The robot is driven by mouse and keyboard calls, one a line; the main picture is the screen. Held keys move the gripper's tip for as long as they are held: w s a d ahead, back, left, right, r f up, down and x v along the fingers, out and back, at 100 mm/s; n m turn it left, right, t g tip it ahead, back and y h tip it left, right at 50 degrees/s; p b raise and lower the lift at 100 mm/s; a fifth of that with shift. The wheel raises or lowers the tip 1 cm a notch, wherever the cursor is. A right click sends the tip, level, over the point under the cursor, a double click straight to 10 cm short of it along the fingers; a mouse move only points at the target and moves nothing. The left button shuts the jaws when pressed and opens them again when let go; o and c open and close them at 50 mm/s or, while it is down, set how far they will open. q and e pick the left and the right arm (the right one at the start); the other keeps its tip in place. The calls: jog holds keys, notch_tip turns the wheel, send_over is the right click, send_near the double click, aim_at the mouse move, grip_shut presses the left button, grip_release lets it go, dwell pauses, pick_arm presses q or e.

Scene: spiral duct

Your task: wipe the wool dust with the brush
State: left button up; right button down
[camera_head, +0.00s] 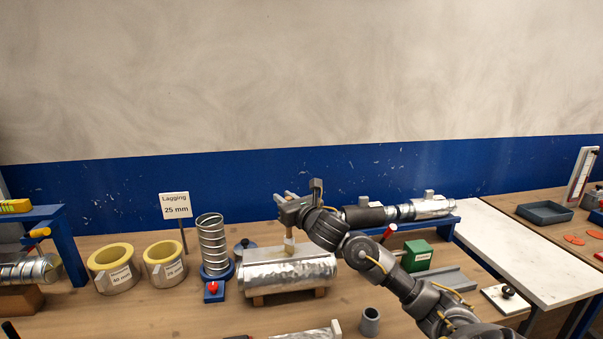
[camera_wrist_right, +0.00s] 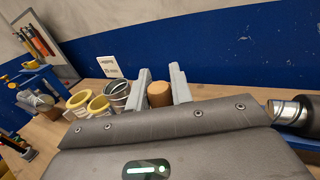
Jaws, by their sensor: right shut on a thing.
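My right gripper (camera_head: 287,200) is above the foil-clad duct section (camera_head: 300,272), which lies on wooden supports at the middle of the bench. It is shut on the brush (camera_head: 289,243), which points down at the top of the foil. I cannot tell whether the bristles touch the foil. In the right wrist view the round wooden end of the brush handle (camera_wrist_right: 158,95) shows between the two fingers (camera_wrist_right: 158,84). I cannot make out any wool dust on the foil. My left gripper is out of view.
A green box (camera_head: 416,256) is at the right.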

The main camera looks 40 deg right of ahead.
jog(key=shift+s+d, duration=0.2)
jog(key=shift+d, duration=0.2)
notch_tip(320, 180, up, 8)
jog(key=p, duration=0.4)
jog(key=shift+s+d+p, duration=0.4)
jog(key=shift+d, duration=0.05)
dwell(0.4)
